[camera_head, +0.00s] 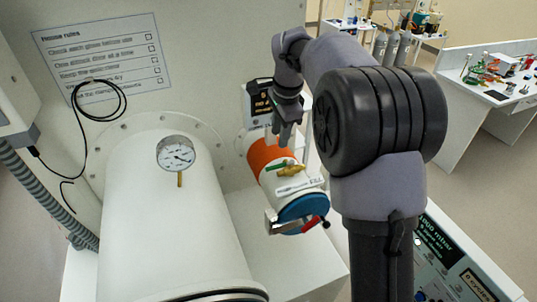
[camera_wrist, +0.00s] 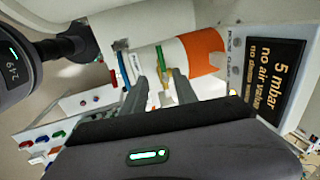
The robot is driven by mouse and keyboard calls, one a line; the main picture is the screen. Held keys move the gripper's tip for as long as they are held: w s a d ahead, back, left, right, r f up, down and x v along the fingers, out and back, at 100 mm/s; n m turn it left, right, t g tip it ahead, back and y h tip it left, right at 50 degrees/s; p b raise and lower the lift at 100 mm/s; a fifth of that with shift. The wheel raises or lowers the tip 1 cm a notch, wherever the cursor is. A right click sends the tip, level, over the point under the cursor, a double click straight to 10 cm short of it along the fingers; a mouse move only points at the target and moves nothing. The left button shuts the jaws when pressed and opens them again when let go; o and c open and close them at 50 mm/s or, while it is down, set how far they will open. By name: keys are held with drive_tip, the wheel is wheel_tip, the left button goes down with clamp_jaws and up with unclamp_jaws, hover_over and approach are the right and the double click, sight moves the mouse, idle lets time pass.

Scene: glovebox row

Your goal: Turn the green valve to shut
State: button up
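The green valve handle (camera_head: 278,165) sits on top of a small white cylinder with an orange band, beside a brass body (camera_head: 292,172). In the wrist view the green handle (camera_wrist: 159,56) and brass body (camera_wrist: 166,76) show between my two fingers. My gripper (camera_head: 278,137) is above and a little behind the valve, pointing down. In the wrist view my gripper (camera_wrist: 157,62) has its fingers apart, with nothing clearly held. Whether a finger touches the handle cannot be told.
The small cylinder (camera_head: 268,153) has a blue end (camera_head: 302,207) with a red handle (camera_head: 312,224). A black sign (camera_wrist: 275,72) stands beside the cylinder. A large white cylinder with a gauge (camera_head: 176,153) is at left. A control panel (camera_head: 450,262) is at lower right.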

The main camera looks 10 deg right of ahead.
sight(275, 166)
drive_tip(key=w+f, duration=0.1)
drive_tip(key=f, duration=0.3)
drive_tip(key=w+f, duration=0.1)
drive_tip(key=f, duration=0.4)
drive_tip(key=w+f, duration=0.1)
drive_tip(key=f, duration=0.3)
drive_tip(key=shift+a+f+p, duration=0.25)
drive_tip(key=shift+f+p, duration=0.15)
drive_tip(key=shift+s, duration=0.1)
clamp_jaws()
idle(0.4)
